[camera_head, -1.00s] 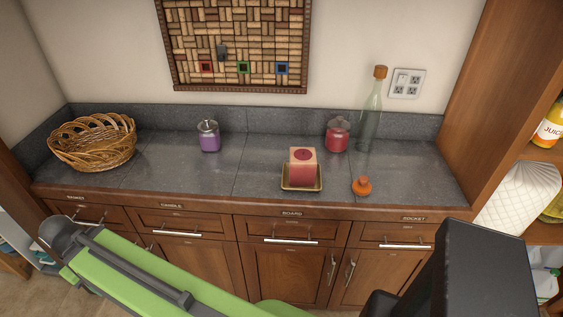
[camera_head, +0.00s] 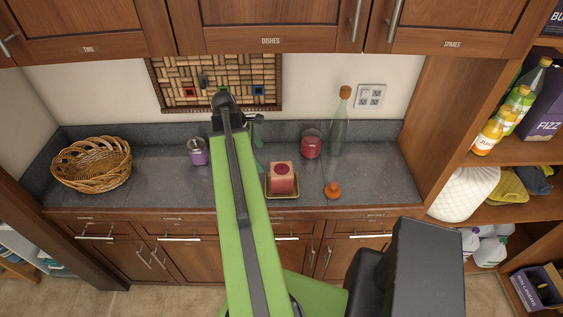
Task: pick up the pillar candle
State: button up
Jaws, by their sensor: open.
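The pillar candle (camera_head: 283,180) is a squarish red and pink block. It stands upright on a small gold-rimmed dish (camera_head: 282,196) near the counter's front edge, right of my arm. My green arm reaches over the counter and hides part of it. My gripper (camera_head: 258,148) shows only in part, just right of the arm and left of and behind the candle in the picture. It is open, and it appears apart from the candle. Most of the gripper is hidden behind the arm.
On the counter (camera_head: 375,180) are a wicker basket (camera_head: 91,165), a purple jar (camera_head: 197,153), a red jar (camera_head: 311,145), a tall corked bottle (camera_head: 338,125) and an orange stopper-like object (camera_head: 332,190). Cabinets (camera_head: 285,25) hang above. Shelves with bottles stand at right.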

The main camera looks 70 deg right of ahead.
aim_at(276, 170)
jog(key=b+x, duration=0.3)
jog(key=x, duration=0.1)
jog(key=s+b+x, duration=0.1)
jog(key=b+x, duration=0.7)
jog(key=shift+s+d+r, duration=0.35)
jog(key=shift+d, duration=0.1)
jog(key=shift+s+f+b, duration=0.15)
jog(key=shift+f+b, duration=0.1)
jog(key=shift+b, duration=0.15)
jog(key=shift+s+d+r, duration=0.1)
jog(key=b+x, duration=0.4)
jog(key=x, duration=0.1)
jog(key=shift+d+b, duration=0.3)
jog(key=shift+r, duration=0.1)
jog(key=c, duration=2.1)
